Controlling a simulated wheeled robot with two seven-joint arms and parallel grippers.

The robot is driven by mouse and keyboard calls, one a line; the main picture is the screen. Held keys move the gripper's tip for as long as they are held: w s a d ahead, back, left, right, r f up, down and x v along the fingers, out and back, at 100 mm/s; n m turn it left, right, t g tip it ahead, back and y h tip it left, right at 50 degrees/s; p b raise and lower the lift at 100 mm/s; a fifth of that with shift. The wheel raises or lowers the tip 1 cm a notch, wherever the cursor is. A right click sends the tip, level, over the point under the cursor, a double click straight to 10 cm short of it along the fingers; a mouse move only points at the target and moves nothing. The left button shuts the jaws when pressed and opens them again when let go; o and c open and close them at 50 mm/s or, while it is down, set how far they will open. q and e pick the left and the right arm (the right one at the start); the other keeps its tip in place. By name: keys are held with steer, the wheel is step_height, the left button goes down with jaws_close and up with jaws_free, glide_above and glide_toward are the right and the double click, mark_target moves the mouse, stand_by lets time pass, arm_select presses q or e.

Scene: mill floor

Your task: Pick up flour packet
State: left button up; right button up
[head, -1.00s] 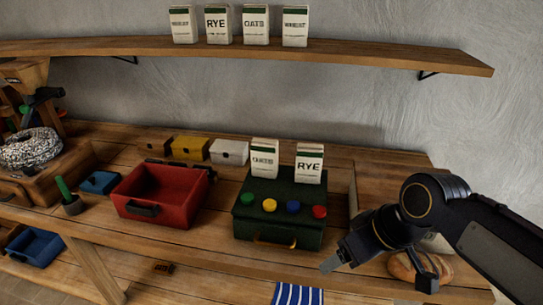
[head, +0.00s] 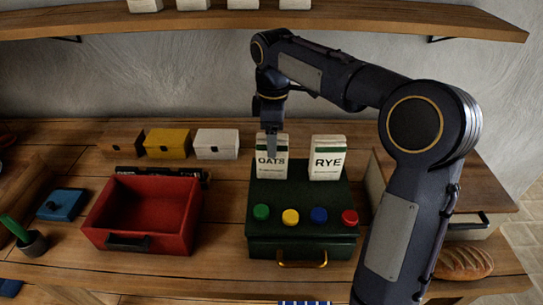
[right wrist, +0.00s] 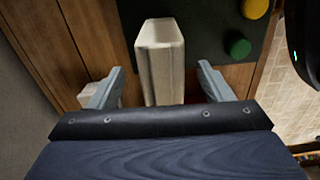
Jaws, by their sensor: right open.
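Two white flour packets with green bands stand upright on the dark green box (head: 262,222). The OATS packet (head: 270,170) is on the left and the RYE packet (head: 327,160) on the right. My right gripper (head: 272,145) is open at the top of the OATS packet, and a finger covers part of its front. In the right wrist view a pale packet (right wrist: 160,65) stands between the spread fingers of the gripper (right wrist: 160,84), with a gap on each side. My left gripper is out of view.
The green box has green, yellow, blue and red knobs on its front. An open red bin (head: 150,213) stands to its left. Yellow (head: 167,143) and white (head: 216,144) boxes stand behind. More packets line the shelf (head: 200,22) above. A loaf (head: 463,262) lies at right.

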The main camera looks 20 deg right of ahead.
step_height(320, 180, down, 4)
steer(key=shift+a+r, duration=0.1)
steer(key=shift+r, duration=0.15)
steer(key=shift+r, duration=0.1)
steer(key=c, duration=1.3)
steer(key=shift+c, duration=0.2)
